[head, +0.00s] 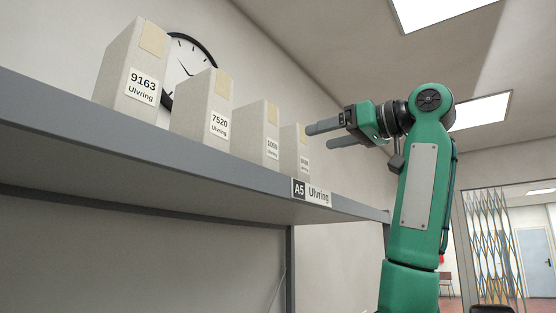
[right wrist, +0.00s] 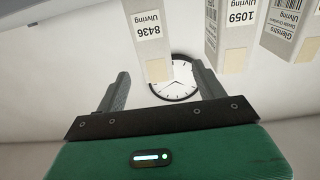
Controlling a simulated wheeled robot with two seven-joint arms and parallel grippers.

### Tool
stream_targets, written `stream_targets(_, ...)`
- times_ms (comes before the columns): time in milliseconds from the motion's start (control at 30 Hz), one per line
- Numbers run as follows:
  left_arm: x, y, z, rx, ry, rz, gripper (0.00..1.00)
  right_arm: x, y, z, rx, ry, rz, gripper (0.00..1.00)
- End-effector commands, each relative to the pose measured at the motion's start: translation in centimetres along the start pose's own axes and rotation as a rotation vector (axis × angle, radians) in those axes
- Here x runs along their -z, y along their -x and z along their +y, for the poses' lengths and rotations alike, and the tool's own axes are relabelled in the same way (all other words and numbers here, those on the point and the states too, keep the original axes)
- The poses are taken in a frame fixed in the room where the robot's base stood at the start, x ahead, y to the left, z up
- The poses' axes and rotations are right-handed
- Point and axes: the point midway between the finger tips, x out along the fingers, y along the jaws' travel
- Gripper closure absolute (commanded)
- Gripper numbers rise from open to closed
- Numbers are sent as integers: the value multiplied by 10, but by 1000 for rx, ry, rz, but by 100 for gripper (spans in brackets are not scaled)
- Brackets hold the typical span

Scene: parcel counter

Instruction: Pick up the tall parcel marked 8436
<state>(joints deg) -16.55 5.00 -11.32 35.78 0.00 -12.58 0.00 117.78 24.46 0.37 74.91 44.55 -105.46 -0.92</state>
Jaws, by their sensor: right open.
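The tall pale parcel marked 8436 (head: 289,141) stands upright at the far end of a row on the shelf. Its label is too small to read surely in the head view. In the right wrist view the parcel (right wrist: 155,58) shows upside down, its 8436 label legible and its top end in line with the gap between my fingers, nearer the left one. My right gripper (head: 319,136) is open and empty, with its fingers pointing at the parcel's upper part from the right. The fingers (right wrist: 162,70) show no clear contact with it. My left gripper is not in view.
Similar parcels marked 1059 (head: 258,143), 7520 (head: 199,116) and 9163 (head: 126,84) stand in the row. The grey shelf (head: 150,152) has an A5 Ulvring tag (head: 311,192) on its edge. A wall clock (head: 181,62) hangs behind. Free air lies right of the row.

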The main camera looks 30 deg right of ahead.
Motion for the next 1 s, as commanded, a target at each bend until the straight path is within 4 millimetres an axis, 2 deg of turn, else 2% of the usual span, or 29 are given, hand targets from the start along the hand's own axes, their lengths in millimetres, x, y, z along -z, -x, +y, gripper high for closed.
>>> stream_targets(33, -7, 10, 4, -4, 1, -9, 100, 4, -13, 0, 2, 0, -4, 29)
stream_targets(100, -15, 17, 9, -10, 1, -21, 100, 4, -27, 0, 2, -1, -4, 29)
stream_targets(267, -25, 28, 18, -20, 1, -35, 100, 2, -53, 0, 1, -1, -3, 29)
stream_targets(467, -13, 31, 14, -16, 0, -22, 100, 0, -65, 1, 0, 0, -1, 29)
stream_targets(667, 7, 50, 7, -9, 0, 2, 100, -1, -84, 6, 0, -1, -3, 29)
stream_targets(800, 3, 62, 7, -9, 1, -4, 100, -4, -101, 8, 1, -2, -4, 29)
stream_targets(1000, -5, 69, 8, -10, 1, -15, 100, -6, -114, 8, 0, -1, -1, 29)
